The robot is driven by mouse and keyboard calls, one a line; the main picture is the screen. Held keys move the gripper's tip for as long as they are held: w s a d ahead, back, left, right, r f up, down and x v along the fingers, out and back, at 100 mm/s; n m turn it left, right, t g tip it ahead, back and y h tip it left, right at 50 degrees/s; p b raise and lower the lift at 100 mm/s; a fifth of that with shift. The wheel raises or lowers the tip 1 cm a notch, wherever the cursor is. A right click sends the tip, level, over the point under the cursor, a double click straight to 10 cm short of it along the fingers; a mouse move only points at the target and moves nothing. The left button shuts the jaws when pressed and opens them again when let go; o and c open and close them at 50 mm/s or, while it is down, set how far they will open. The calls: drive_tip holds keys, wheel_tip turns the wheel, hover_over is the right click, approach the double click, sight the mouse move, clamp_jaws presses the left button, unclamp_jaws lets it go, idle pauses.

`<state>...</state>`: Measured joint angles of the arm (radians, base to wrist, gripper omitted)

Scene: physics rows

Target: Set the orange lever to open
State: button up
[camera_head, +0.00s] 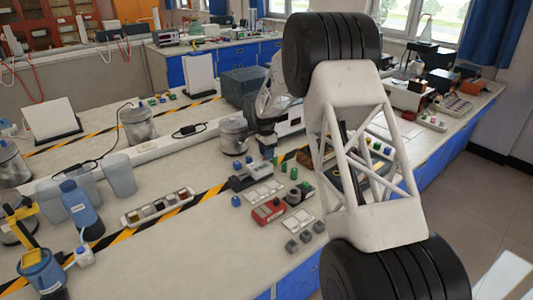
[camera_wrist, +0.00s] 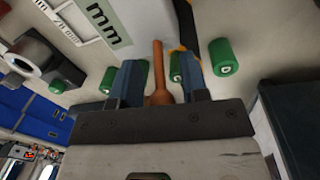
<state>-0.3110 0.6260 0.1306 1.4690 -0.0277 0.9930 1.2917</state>
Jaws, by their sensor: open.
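The orange lever (camera_wrist: 158,72) shows in the wrist view as a thin orange-brown stick with a wider base. It lies in the gap between the two blue-grey fingers of my gripper (camera_wrist: 160,66). The fingers stand apart, one on each side of the lever, and bare gaps show beside it. I cannot tell whether either finger touches it. In the head view my gripper (camera_head: 266,143) is small and partly hidden near my arm, over the bench. I cannot make out the lever there.
Green cylinders stand close around the fingers, one to the right (camera_wrist: 223,58) and another by the left finger (camera_wrist: 109,80). A ruler-like card (camera_wrist: 92,18) lies beyond. In the head view a red box (camera_head: 268,211) and a metal canister (camera_head: 232,136) are nearby.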

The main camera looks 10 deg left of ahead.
sight(261, 161)
clamp_jaws()
idle(0.3)
drive_tip(key=shift+s+a+t, duration=0.1)
drive_tip(key=shift+a+t, duration=0.05)
drive_tip(key=shift+t, duration=0.15)
drive_tip(key=shift+s+a+r+t+h, duration=0.1)
drive_tip(key=shift+s+a+t+h, duration=0.15)
drive_tip(key=shift+t+h, duration=0.45)
drive_tip(key=shift+s+a+r+t+h, duration=0.1)
drive_tip(key=shift+s+a+t+h, duration=0.1)
drive_tip(key=shift+t+h, duration=0.45)
drive_tip(key=shift+s+a+f+t+h, duration=0.1)
drive_tip(key=shift+s+a+t+h, duration=0.2)
drive_tip(key=shift+t+h, duration=0.45)
drive_tip(key=shift+s+a+t+h, duration=0.25)
drive_tip(key=shift+t+h, duration=0.25)
drive_tip(key=shift+h, duration=0.3)
unclamp_jaws()
